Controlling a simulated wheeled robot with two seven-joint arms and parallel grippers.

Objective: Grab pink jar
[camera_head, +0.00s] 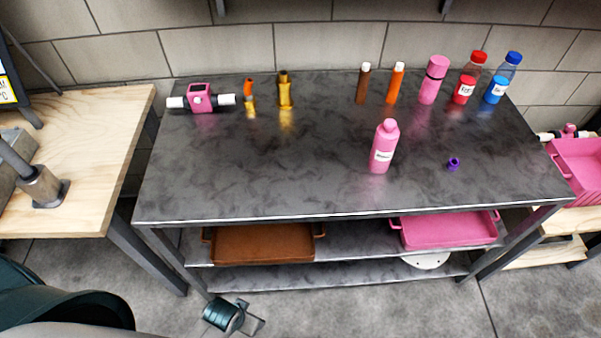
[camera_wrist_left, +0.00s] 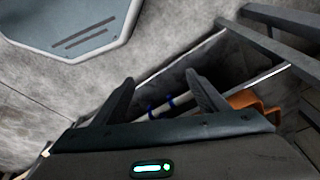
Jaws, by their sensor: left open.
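A pink bottle-shaped jar with a white label (camera_head: 381,160) stands upright near the middle right of the dark metal table (camera_head: 250,170). A second pink container, a cylinder with a dark band (camera_head: 431,88), stands in the back row. My left gripper (camera_wrist_left: 160,88) is open in the left wrist view, with no object held between its fingers. In the head view a teal part of my left arm shows low in front of the table, below the tabletop and well left of the jar. My right gripper is out of view.
Brown and orange bottles (camera_head: 396,84), a red-capped bottle (camera_head: 466,88) and a blue-capped bottle (camera_head: 499,83) stand behind. A purple ring (camera_head: 453,164) lies right of the jar. Brown (camera_head: 262,246) and pink trays (camera_head: 450,232) sit on the lower shelf. The front left tabletop is clear.

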